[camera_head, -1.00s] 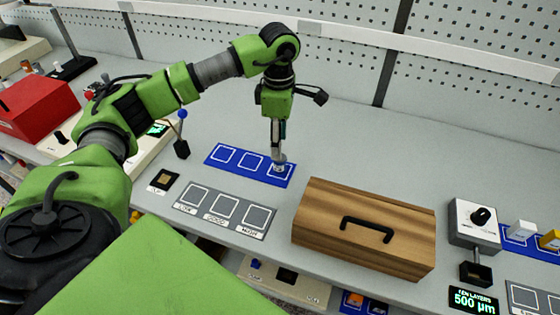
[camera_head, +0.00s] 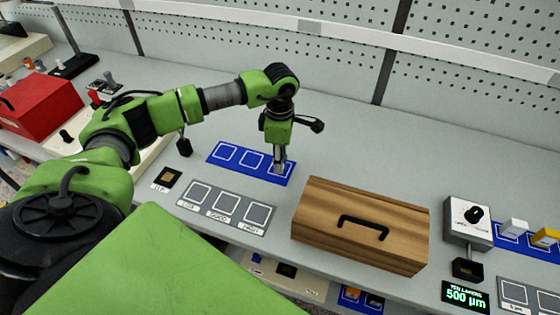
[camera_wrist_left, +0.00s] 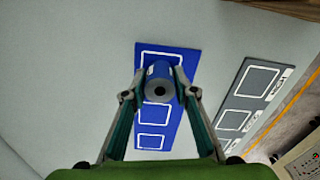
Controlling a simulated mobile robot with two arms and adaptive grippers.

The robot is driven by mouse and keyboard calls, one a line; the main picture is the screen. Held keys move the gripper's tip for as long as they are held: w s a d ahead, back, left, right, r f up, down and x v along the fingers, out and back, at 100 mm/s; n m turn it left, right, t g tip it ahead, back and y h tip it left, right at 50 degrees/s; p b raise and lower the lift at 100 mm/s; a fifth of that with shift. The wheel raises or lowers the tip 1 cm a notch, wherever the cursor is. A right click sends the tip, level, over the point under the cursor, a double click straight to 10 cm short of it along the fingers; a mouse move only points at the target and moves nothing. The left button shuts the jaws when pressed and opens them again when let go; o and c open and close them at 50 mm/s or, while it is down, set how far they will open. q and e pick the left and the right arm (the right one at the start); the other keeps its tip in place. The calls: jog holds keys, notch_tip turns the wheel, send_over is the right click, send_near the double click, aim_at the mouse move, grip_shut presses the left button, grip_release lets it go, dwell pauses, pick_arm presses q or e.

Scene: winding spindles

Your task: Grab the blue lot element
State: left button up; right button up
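The blue lot element (camera_wrist_left: 160,82) is a small blue cylinder with a grey top and a dark centre hole. It stands upright over the endmost square of the blue mat (camera_wrist_left: 142,50). My left gripper (camera_wrist_left: 160,76) has one finger on each side of it, and both fingertips appear to touch it. The gripper looks shut on it, pointing down. In the head view the left gripper (camera_head: 279,167) is at the right square of the mat, and the fingers mostly hide the element. My right gripper is not in view.
A wooden box (camera_head: 362,225) with a black handle stands right of the mat. A grey mat (camera_head: 227,208) with three labelled empty squares lies in front. A red box (camera_head: 38,108) is at far left. A white device (camera_head: 468,222) stands at right. The bench behind is clear.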

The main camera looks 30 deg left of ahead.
pick_arm(q)
jog(key=c, duration=0.4)
jog(key=shift+o, duration=0.2)
